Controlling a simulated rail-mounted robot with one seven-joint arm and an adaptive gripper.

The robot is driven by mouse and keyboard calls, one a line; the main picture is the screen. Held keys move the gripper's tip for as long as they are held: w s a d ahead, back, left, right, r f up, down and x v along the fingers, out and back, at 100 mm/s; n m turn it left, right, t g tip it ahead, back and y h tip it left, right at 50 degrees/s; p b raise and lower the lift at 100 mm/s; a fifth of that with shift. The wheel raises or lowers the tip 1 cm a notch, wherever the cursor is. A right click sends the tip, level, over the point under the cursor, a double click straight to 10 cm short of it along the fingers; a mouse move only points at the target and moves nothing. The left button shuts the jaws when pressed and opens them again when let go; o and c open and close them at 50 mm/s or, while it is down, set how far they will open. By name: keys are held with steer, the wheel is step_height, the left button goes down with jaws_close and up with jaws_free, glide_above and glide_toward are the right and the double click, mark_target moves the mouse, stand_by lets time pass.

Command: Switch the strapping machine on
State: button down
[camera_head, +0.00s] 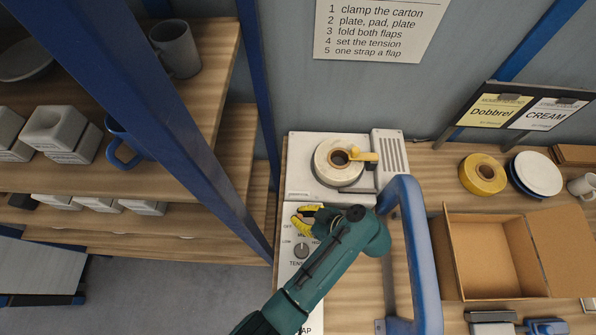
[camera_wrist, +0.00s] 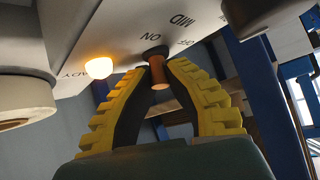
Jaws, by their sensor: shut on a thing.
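The white strapping machine (camera_head: 300,190) stands on the wooden bench, with its control panel toward me. In the wrist view a copper-coloured switch lever (camera_wrist: 160,85) stands out of a dark collar, between the letters ON and OFF. My gripper (camera_wrist: 158,72) has its yellow fingers closed around this lever. A lamp (camera_wrist: 98,68) beside the word READY glows amber. In the head view my gripper (camera_head: 305,216) is at the upper part of the panel and hides the lever. Which way the lever leans is hard to tell.
A tension knob (camera_head: 301,251) sits just below my gripper. A strap roll (camera_head: 338,163) with a yellow arm lies on the machine. A blue rail (camera_head: 420,250) rises close to my arm's right. An open carton (camera_head: 490,255) stands further right; blue-framed shelves (camera_head: 180,110) are left.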

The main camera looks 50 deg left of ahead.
steer(key=shift+f+g+y+b, duration=0.3)
steer(key=shift+g+b, duration=0.1)
steer(key=shift+b, duration=0.15)
steer(key=shift+w+r, duration=0.1)
steer(key=c, duration=1)
jaws_free()
steer(key=shift+c, duration=0.2)
steer(key=shift+r, duration=0.1)
steer(key=v, duration=0.7)
steer(key=shift+w+d, duration=0.2)
steer(key=v, duration=0.4)
steer(key=shift+d+r, duration=0.2)
steer(key=shift+d, duration=0.1)
